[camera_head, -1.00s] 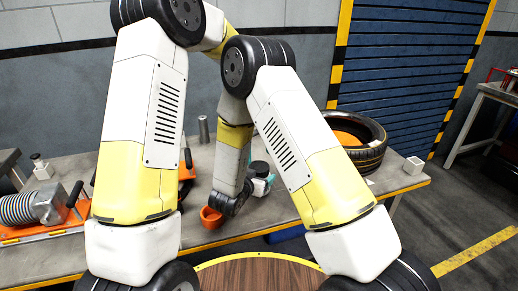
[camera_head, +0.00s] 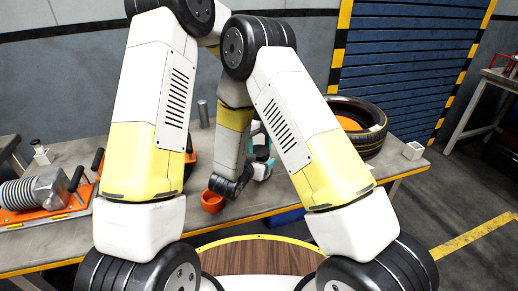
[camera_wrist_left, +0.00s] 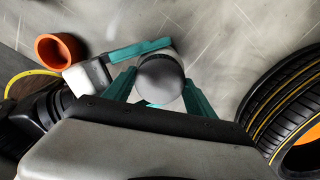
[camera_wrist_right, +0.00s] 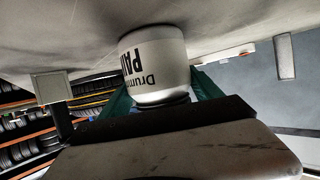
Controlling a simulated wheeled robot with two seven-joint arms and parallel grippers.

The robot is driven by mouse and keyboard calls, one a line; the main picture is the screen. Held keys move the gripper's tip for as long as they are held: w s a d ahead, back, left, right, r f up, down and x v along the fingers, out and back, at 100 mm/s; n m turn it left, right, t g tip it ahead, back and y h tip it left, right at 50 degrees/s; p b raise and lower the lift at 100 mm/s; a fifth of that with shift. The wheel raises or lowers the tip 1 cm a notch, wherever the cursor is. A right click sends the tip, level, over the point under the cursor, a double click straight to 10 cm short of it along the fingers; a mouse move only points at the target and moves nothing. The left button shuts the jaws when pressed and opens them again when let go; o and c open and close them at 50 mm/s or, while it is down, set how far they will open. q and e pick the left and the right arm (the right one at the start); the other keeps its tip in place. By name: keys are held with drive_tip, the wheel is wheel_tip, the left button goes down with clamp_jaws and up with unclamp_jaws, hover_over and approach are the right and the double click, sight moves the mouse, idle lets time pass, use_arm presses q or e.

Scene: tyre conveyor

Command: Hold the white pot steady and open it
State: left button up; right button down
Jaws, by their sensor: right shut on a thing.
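The white pot (camera_wrist_right: 155,65) has a printed black label and shows between the teal fingers in the right wrist view. My right gripper (camera_wrist_right: 160,92) is shut on it. The pot's round dark grey lid (camera_wrist_left: 160,77) faces up in the left wrist view. My left gripper (camera_wrist_left: 160,85) has its teal fingers on either side of the lid, close to its edge, and looks open. In the head view, my left gripper (camera_head: 264,160) is over the table, right of an orange cup, and my arm partly hides the pot.
The orange cup (camera_head: 212,201) stands near the table's front edge, close to my grippers. A tyre (camera_head: 360,125) lies at the right of the table (camera_head: 250,207), with a small white block (camera_head: 413,151) beside it. An orange-based machine (camera_head: 45,205) stands at the left.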

use_arm(q)
drive_tip(key=o, duration=1.5)
drive_tip(key=shift+o, duration=0.2)
drive_tip(key=shift+r, duration=2.3)
use_arm(e)
unclamp_jaws()
